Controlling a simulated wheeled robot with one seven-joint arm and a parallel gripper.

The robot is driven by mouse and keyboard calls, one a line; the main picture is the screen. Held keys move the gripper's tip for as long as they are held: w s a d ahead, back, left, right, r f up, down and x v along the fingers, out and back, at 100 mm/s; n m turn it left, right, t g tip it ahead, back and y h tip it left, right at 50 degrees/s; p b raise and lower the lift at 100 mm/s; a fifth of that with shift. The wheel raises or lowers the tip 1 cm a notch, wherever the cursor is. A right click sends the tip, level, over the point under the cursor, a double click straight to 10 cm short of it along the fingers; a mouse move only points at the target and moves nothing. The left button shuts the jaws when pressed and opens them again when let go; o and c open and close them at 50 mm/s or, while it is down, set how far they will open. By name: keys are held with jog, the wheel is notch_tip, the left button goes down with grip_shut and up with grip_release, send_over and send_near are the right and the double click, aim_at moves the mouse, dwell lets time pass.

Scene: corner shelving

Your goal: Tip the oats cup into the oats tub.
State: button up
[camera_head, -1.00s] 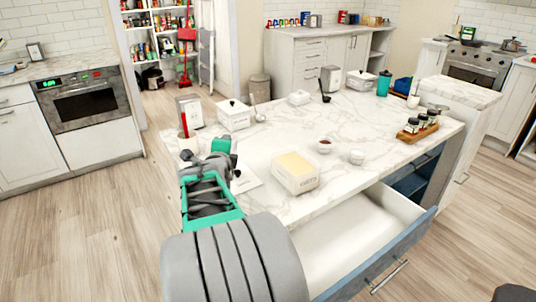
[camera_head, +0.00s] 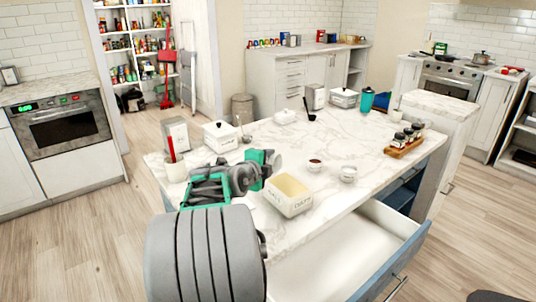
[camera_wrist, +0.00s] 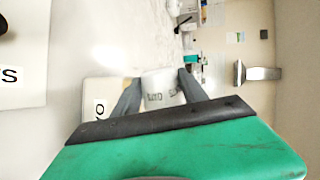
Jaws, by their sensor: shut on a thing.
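My gripper (camera_wrist: 160,90) is shut on a small white cup (camera_wrist: 163,88) with dark lettering too small to read. The cup sits between the two grey fingers in the wrist view. In the head view my gripper (camera_head: 271,162) is above the counter, just behind and left of an open cream tub (camera_head: 290,205) with a pale yellow inside. The tub's label is not readable there. A pale box with a label showing "O" (camera_wrist: 97,112) is beside the left finger in the wrist view. I cannot make out the held cup in the head view.
A dark-filled bowl (camera_head: 314,166) and a white bowl (camera_head: 348,174) stand right of the tub. A drawer (camera_head: 335,258) is open in front.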

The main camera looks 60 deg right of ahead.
jog(key=shift+w+r+n+g+p, duration=0.3)
jog(key=shift+n+p, duration=0.35)
jog(key=shift+p, duration=1.65)
jog(key=shift+w+r+n+g+p, duration=0.35)
jog(key=shift+n+p, duration=0.3)
jog(key=shift+p, duration=1.6)
jog(key=n+g+p, duration=0.1)
jog(key=n+p, duration=0.1)
jog(key=p, duration=0.3)
jog(key=shift+f+g+p, duration=0.1)
jog(key=shift+g+p, duration=0.15)
jog(key=shift+p, duration=0.05)
jog(key=shift+w+f+n+g+b, duration=0.1)
jog(key=shift+f+n+g+b, duration=0.2)
jog(key=shift+f+n+b, duration=0.45)
jog(key=shift+n+b, duration=0.05)
jog(key=shift+b, duration=0.6)
jog(key=n, duration=0.1)
jog(key=n+g+b, duration=0.1)
jog(key=shift+f+n+g, duration=0.25)
jog(key=shift+n+g, duration=0.05)
jog(key=shift+n, duration=0.1)
jog(key=shift+s+f+n+g+h+b, duration=0.1)
jog(key=shift+s+n+g+h+b, duration=0.3)
jog(key=shift+n, duration=0.6)
jog(key=shift+s+g, duration=0.1)
jog(key=shift+g, duration=0.2)
jog(key=shift+r, duration=0.2)
